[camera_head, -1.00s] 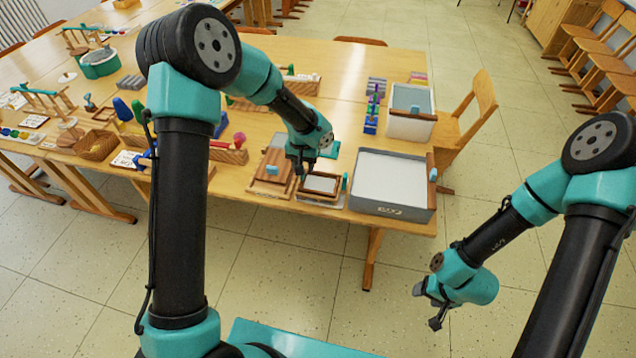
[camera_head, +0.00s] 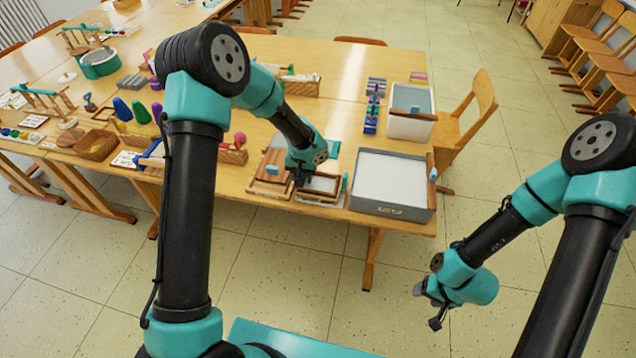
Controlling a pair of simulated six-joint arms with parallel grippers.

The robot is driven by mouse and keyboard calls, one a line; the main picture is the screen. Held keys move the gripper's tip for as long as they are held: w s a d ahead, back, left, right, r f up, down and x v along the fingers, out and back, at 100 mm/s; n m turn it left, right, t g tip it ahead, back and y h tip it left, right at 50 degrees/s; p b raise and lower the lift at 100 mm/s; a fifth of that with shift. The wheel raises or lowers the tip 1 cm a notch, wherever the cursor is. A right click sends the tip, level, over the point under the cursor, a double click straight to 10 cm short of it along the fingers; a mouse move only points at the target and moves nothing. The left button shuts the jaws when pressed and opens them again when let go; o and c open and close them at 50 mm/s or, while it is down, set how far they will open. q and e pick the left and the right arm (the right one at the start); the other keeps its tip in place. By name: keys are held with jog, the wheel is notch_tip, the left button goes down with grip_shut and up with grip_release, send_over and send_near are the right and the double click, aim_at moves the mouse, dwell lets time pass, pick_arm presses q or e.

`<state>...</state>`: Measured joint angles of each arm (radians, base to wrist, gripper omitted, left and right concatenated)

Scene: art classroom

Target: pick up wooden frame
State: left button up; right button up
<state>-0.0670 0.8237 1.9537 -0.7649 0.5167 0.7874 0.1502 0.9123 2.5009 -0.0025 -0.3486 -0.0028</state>
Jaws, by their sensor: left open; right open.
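A small wooden frame (camera_head: 321,185) with a pale inside lies near the front edge of the table, between a wooden tray and a grey bin. My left gripper (camera_head: 301,181) points down at the frame's left back corner and hides part of it. The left gripper is open; whether its fingertips touch the frame or hover just above it I cannot tell. My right gripper (camera_head: 427,307) is open and empty, well away from the table over the floor at the right.
A wooden tray with a blue piece (camera_head: 272,170) stands close at the frame's left. A grey bin with a white inside (camera_head: 392,178) stands close at its right. A white bin (camera_head: 409,115) and a wooden chair (camera_head: 463,115) are farther back.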

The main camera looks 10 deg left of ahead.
dwell(0.3)
pick_arm(q)
grip_shut()
dwell(0.3)
